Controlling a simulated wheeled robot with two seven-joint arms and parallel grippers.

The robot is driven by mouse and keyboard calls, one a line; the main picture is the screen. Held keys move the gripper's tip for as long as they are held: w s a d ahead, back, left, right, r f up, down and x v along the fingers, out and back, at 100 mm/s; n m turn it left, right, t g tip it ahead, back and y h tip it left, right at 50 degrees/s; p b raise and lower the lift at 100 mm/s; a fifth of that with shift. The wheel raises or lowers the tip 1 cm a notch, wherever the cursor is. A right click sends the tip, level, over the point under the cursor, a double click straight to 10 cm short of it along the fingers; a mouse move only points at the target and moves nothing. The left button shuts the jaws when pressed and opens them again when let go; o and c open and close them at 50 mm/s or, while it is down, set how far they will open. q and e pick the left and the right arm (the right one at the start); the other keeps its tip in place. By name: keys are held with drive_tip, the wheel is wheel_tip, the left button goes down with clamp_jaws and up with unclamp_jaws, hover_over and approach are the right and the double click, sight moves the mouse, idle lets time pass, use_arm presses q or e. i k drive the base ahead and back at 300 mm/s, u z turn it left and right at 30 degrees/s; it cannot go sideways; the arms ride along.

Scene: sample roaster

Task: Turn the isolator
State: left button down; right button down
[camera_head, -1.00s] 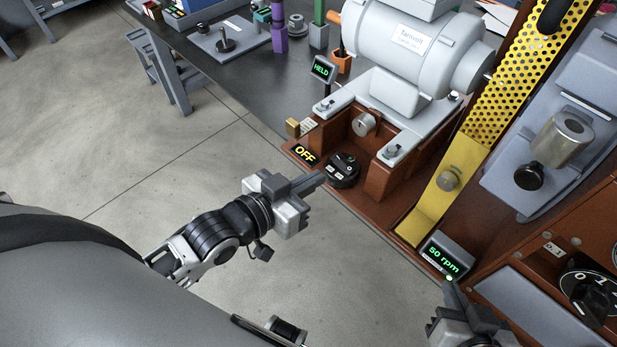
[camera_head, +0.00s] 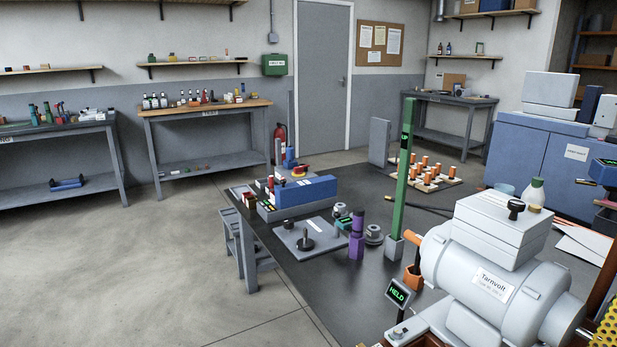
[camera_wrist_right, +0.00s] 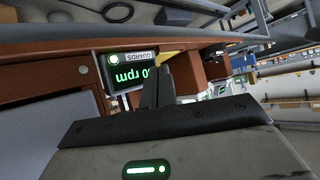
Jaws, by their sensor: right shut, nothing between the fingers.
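The isolator, a black knob beside an OFF sign in the earlier head view, is outside the head view now. I cannot make it out in the right wrist view. The grey Tarnvolt motor (camera_head: 490,282) stands at the lower right of the head view, with a small HELD display (camera_head: 399,293) at its left. My right gripper (camera_wrist_right: 158,82) shows in its wrist view, shut and empty, its fingers close to the green-lit rpm display (camera_wrist_right: 127,73), which appears upside down. My left gripper is in neither current view.
The dark bench (camera_head: 330,285) carries a green post (camera_head: 404,170), a purple block (camera_head: 356,236), a grey plate (camera_head: 305,236) and a blue block (camera_head: 306,191). Brown panels (camera_wrist_right: 48,78) lie near my right gripper. The floor at left is clear.

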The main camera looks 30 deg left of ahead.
sight(300, 170)
drive_tip(key=u, duration=1.05)
drive_tip(key=k, duration=0.4)
drive_tip(key=u, duration=0.85)
drive_tip(key=i, duration=1.3)
drive_tip(key=u, duration=0.65)
drive_tip(key=i, duration=2.7)
drive_tip(key=z, duration=0.75)
drive_tip(key=i, duration=1.4)
drive_tip(key=z, duration=1.35)
